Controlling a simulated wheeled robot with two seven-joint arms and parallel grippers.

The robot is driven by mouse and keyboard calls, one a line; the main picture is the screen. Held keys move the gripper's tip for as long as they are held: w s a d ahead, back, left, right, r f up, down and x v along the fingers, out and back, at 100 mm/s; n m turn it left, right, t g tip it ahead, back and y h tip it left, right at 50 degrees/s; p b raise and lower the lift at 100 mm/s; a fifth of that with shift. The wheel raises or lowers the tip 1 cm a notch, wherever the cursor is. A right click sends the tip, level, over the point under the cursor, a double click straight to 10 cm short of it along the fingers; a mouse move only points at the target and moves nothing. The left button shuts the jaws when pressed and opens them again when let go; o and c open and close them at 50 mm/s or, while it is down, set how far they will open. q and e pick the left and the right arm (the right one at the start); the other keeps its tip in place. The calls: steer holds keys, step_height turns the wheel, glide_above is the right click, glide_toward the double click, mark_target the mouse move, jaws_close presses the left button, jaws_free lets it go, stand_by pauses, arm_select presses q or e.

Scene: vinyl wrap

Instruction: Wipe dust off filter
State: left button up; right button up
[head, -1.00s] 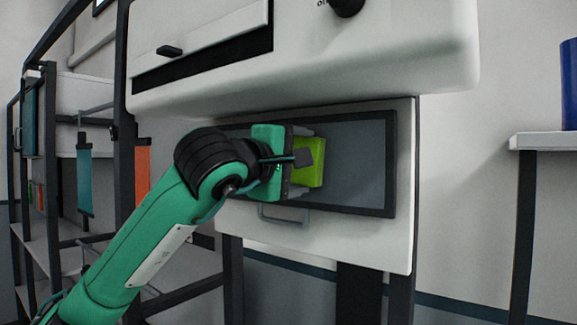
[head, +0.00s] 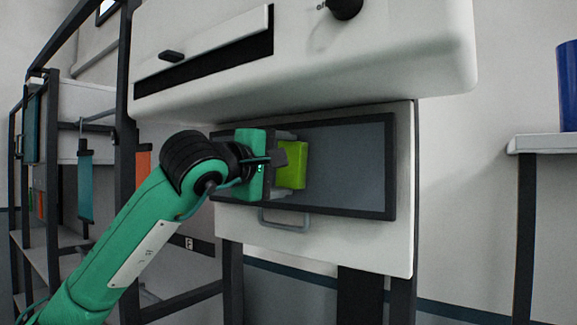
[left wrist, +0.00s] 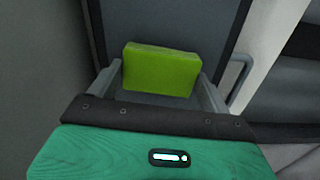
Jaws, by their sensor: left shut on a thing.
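The filter (head: 345,165) is a dark grey panel in a black frame, set in the white front below the machine's hood. My left gripper (head: 281,164) is in front of the filter's left part and is shut on a lime-green block (head: 293,165), likely a sponge. In the left wrist view the green block (left wrist: 160,70) sits between the two grey fingers, with the filter surface (left wrist: 185,25) behind it. I cannot tell whether the block touches the filter. No separate dust patches can be made out. My right gripper is not in view.
A grey handle (head: 285,222) sticks out below the filter frame. The white hood (head: 310,75) overhangs above. A dark rack (head: 125,150) stands at left, and a white shelf (head: 545,143) with a blue cylinder (head: 567,85) at right.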

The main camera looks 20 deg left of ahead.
arm_select(q)
steer(key=w+a, duration=0.4)
steer(key=a, duration=0.7)
steer(key=shift+a+p, duration=0.25)
steer(key=shift+p, duration=0.05)
stand_by(0.7)
steer(key=shift+f, duration=0.1)
steer(key=shift+s, duration=0.1)
steer(key=b+v, duration=0.2)
steer(key=v, duration=0.4)
steer(key=shift+a, duration=0.25)
steer(key=shift+f, duration=0.15)
